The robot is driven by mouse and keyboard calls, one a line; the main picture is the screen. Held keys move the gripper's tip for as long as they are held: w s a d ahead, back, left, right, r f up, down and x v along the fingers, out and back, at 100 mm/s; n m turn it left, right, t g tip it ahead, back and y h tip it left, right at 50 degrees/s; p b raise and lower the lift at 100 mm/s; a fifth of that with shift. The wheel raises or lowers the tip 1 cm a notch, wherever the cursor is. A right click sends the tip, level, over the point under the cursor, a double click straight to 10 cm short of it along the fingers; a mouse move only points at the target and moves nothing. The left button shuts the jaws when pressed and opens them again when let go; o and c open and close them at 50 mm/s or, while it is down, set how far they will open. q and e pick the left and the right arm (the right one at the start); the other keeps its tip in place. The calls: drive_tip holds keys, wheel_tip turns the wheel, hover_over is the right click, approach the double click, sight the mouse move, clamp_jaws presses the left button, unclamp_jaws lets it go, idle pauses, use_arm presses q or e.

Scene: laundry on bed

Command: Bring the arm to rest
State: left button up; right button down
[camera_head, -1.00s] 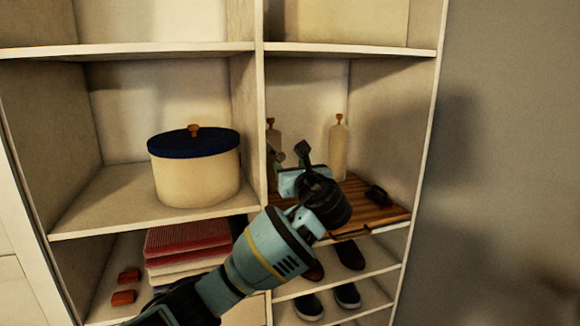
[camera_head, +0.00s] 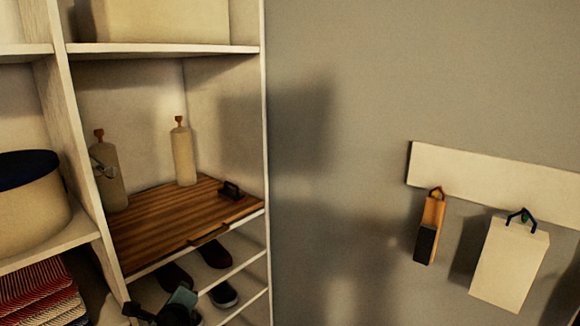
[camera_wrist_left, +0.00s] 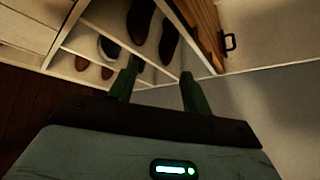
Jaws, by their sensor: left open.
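My left gripper (camera_head: 160,308) shows at the bottom left of the head view, low in front of the shoe shelves, partly cut off by the frame edge. In the left wrist view its two dark fingers (camera_wrist_left: 160,82) stand apart with nothing between them. Shoes (camera_wrist_left: 140,22) on the shelves lie beyond the fingertips. My right gripper is in neither view.
The shelf unit (camera_head: 262,120) holds a wooden board (camera_head: 160,215), a pale bottle (camera_head: 182,155), a lidded round box (camera_head: 30,215) and striped folded cloths (camera_head: 40,292). A wall rail (camera_head: 490,180) carries hanging items. The grey wall between is bare.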

use_arm(q)
drive_tip(key=s+d+f+n+g+h, duration=0.1)
drive_tip(key=s+d+f+n+h, duration=0.25)
drive_tip(key=s+f, duration=0.5)
drive_tip(key=s+d+f+n+g+h, duration=0.1)
drive_tip(key=s+d+f+n+h, duration=0.1)
drive_tip(key=s+f+n, duration=0.9)
drive_tip(key=s+n, duration=0.1)
drive_tip(key=s, duration=0.5)
drive_tip(key=s+f+n+h, duration=0.1)
drive_tip(key=s+f+n, duration=0.3)
drive_tip(key=s, duration=0.6)
drive_tip(key=shift+s+d+n+g, duration=0.3)
drive_tip(key=shift+d+n, duration=0.05)
drive_tip(key=shift+d, duration=0.1)
drive_tip(key=shift+f, duration=0.1)
drive_tip(key=shift+c, duration=1.4)
drive_tip(key=shift+s+a, duration=0.1)
